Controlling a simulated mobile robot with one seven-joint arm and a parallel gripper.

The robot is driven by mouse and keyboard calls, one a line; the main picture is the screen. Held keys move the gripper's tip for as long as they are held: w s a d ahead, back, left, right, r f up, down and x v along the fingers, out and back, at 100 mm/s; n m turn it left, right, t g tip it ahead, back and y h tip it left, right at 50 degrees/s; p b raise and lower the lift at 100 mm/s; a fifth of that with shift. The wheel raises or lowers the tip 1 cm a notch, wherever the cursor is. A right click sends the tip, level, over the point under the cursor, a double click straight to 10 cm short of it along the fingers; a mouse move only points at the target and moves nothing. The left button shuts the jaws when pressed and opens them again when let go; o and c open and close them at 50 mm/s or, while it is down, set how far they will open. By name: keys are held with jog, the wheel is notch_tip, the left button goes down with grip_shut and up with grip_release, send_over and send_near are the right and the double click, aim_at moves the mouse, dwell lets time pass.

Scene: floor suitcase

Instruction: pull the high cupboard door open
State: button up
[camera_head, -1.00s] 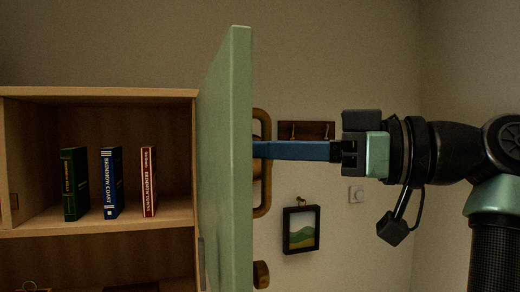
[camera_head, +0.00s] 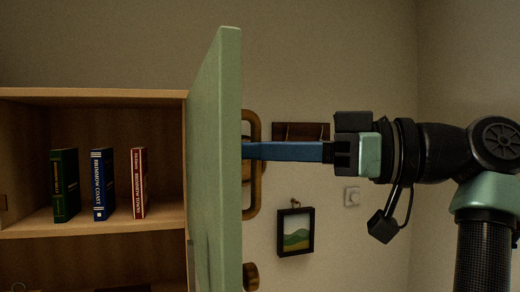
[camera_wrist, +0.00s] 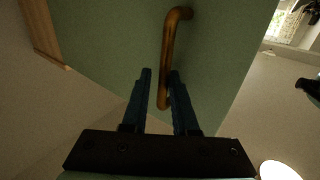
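The green high cupboard door (camera_head: 215,150) stands swung wide open, roughly edge-on in the head view, hinged at the right of the wooden cupboard (camera_head: 90,95). Its bronze bar handle (camera_head: 257,195) is on the door's right-hand face. My gripper (camera_head: 248,151) reaches in from the right, its blue fingers level at the handle. In the wrist view my gripper (camera_wrist: 158,72) has its fingers apart on either side of the handle (camera_wrist: 168,50). The right finger is against or very near the bar; a gap shows at the left finger.
Green, blue and red books (camera_head: 103,183) stand on the cupboard shelf. A hook rack (camera_head: 300,131), a framed picture (camera_head: 296,231) and a wall switch (camera_head: 352,196) are on the wall behind my arm. A second bronze fitting (camera_head: 250,276) shows below the handle.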

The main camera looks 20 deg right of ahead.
jog(key=b+v, duration=0.4)
jog(key=v, duration=0.9)
